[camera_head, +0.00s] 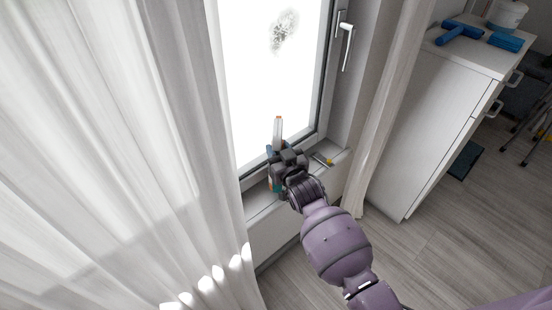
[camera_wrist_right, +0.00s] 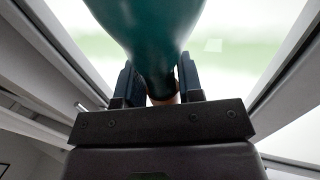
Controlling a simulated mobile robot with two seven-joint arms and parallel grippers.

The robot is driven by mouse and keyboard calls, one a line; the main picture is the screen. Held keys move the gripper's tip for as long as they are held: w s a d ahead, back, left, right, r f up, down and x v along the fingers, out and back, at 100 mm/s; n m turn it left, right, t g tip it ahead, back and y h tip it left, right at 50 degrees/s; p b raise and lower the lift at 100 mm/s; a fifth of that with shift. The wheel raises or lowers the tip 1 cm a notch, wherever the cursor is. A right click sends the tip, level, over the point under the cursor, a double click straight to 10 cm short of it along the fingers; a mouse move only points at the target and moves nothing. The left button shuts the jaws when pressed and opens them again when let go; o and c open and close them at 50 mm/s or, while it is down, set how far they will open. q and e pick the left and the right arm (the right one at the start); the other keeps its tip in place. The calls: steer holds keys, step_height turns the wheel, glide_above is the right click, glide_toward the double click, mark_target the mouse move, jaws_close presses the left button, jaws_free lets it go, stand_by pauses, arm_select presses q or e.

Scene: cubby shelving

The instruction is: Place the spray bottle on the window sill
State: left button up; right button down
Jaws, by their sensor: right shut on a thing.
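My right gripper (camera_head: 287,165) is at the window, over the sill (camera_head: 262,197). It is shut on the spray bottle, whose teal body (camera_wrist_right: 150,35) fills the top middle of the right wrist view. The bottle's narrower part sits between the two dark fingers (camera_wrist_right: 158,85). In the head view the gripper hides most of the bottle. A pale upright piece with an orange tip (camera_head: 278,130) shows just above the gripper, and a little teal shows below it. I cannot tell whether the bottle touches the sill. My left gripper is not in view.
White curtains (camera_head: 100,150) hang at left, another (camera_head: 385,100) at right. The window (camera_head: 265,80) has a dark smudge. A white cabinet (camera_head: 430,120) holds blue items (camera_head: 460,30).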

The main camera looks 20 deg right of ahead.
steer(key=f, duration=0.2)
steer(key=f+b, duration=0.1)
steer(key=shift+w+a+f, duration=0.1)
steer(key=shift+w+f, duration=0.1)
steer(key=shift+f, duration=0.15)
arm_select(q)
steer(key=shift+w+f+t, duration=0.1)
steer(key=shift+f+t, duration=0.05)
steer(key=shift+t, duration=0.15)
arm_select(e)
steer(key=c, duration=0.8)
jaws_free()
steer(key=shift+o, duration=0.2)
arm_select(q)
steer(key=p, duration=0.2)
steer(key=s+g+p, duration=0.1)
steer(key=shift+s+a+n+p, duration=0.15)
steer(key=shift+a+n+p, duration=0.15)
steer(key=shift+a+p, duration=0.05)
arm_select(e)
steer(key=s, duration=1.2)
steer(key=shift+d, duration=0.2)
